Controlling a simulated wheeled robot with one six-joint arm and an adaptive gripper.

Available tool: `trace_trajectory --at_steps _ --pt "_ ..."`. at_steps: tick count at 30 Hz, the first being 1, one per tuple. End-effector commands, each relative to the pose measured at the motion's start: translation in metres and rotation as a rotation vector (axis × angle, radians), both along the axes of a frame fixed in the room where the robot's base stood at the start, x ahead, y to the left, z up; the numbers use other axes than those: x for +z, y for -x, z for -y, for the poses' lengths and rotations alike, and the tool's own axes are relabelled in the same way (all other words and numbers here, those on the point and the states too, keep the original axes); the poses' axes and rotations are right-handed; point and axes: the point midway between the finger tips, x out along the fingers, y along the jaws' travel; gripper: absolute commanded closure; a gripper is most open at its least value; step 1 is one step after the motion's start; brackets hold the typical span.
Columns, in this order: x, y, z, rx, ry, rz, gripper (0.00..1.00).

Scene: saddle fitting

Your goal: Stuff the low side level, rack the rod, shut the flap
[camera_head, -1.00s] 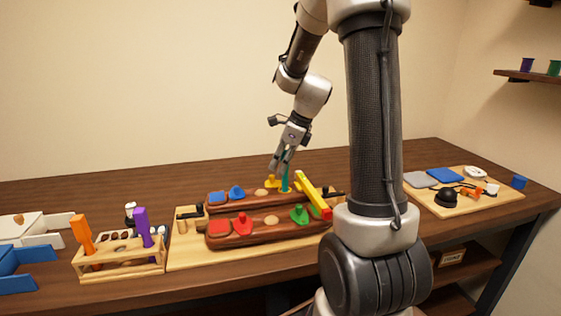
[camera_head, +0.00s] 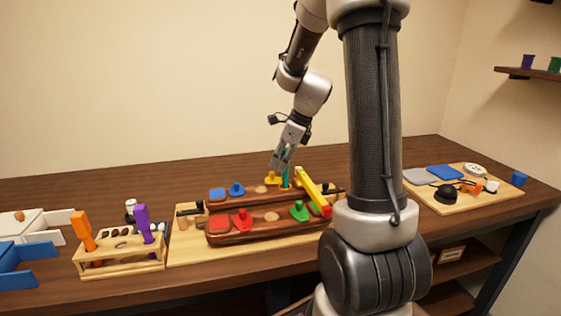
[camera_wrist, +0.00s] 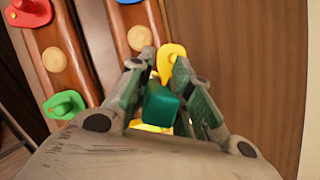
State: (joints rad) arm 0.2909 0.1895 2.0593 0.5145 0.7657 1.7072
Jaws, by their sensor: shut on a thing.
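My gripper (camera_head: 280,163) is shut on a teal rod (camera_head: 285,178), above the right part of the rear brown saddle panel (camera_head: 251,203). In the wrist view the rod's square teal end (camera_wrist: 160,105) shows between the fingers. Its lower tip is hidden. A yellow flap (camera_head: 272,178) is beside the fingers; it also shows in the wrist view (camera_wrist: 173,58). The rear panel also has a blue flap (camera_head: 237,189). The front panel (camera_head: 265,231) has a red flap (camera_head: 242,221) and a green flap (camera_head: 299,211). A yellow bar with a red end (camera_head: 314,192) lies across the panels' right ends.
A wooden rack (camera_head: 122,263) at left holds an orange-handled tool (camera_head: 83,230) and a purple-handled tool (camera_head: 144,224). Blue and white parts lie further left. A board (camera_head: 448,208) with pads and small fittings is at right. The table behind the panels is clear.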

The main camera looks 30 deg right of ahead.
Motion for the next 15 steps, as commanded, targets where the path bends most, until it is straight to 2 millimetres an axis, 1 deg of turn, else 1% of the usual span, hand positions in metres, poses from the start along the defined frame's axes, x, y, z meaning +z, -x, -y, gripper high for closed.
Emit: trace_trajectory --at_steps 2,15 --pt "0.001 0.001 0.000 0.001 -0.001 -0.002 0.97" --pt "0.036 0.000 0.000 0.001 0.001 0.001 0.97"
